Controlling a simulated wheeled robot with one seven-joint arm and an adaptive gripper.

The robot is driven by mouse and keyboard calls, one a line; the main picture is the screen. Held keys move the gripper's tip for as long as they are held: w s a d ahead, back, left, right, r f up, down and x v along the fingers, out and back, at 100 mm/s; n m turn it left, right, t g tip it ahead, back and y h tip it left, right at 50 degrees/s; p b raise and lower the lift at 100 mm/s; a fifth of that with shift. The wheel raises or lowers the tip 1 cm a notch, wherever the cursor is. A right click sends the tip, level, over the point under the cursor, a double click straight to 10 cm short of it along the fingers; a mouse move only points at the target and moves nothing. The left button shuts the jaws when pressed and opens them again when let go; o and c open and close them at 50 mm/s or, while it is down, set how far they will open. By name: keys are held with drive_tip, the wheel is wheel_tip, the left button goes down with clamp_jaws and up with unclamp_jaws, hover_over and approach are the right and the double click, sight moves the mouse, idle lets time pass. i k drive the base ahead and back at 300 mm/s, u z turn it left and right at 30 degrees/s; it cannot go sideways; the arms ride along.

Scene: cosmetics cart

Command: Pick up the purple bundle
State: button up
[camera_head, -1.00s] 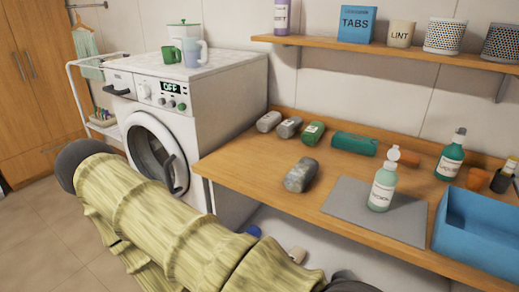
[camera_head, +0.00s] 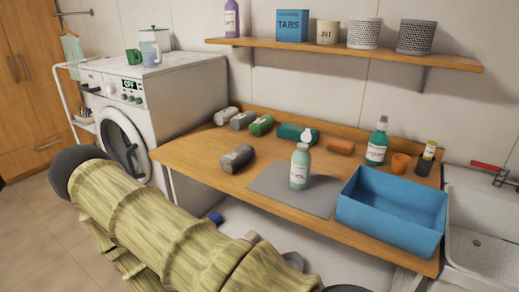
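I see no purple bundle in the head view. A darker grey bundle (camera_head: 237,159) lies nearer the front edge. My arm, with a yellow-green bark-like surface, crosses the lower left in front of the counter. My gripper is not in view.
A green pump bottle (camera_head: 299,168) stands on a grey mat (camera_head: 268,190). A blue bin (camera_head: 390,220) sits at the counter's front right, beside a sink (camera_head: 485,245). A shelf (camera_head: 345,52) holds a purple bottle (camera_head: 232,18). A washing machine (camera_head: 190,95) stands left.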

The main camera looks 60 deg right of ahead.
sight(232, 161)
drive_tip(key=z, duration=1.1)
